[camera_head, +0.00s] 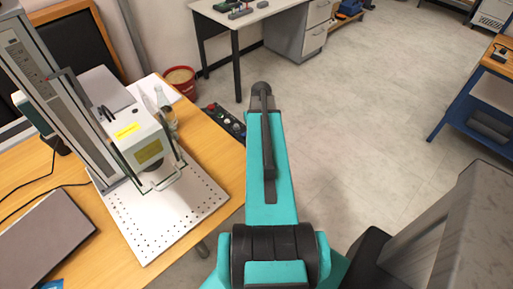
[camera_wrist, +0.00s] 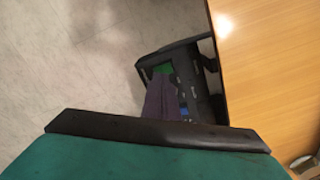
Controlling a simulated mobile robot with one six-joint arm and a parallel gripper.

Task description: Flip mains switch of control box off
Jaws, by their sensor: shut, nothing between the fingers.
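The control box is most likely the dark panel (camera_head: 225,122) with red, green and pale buttons beside the wooden table's right edge in the head view. In the wrist view a black box (camera_wrist: 205,75) sits against the table edge, with small green, blue and white marks on it. My gripper (camera_wrist: 161,82) shows there as dark, narrow fingers, shut and empty, in front of the box. They cover part of its face. Whether they touch it I cannot tell. The mains switch cannot be made out in either view. In the head view my arm hides the gripper.
The wooden table (camera_head: 220,165) carries the laser marker (camera_head: 135,140) on a perforated white plate (camera_head: 190,210). A red bin (camera_head: 181,84) stands behind it. A desk (camera_head: 240,18) stands at the back and a blue cart (camera_head: 465,115) at the right. The floor (camera_head: 370,110) between is clear.

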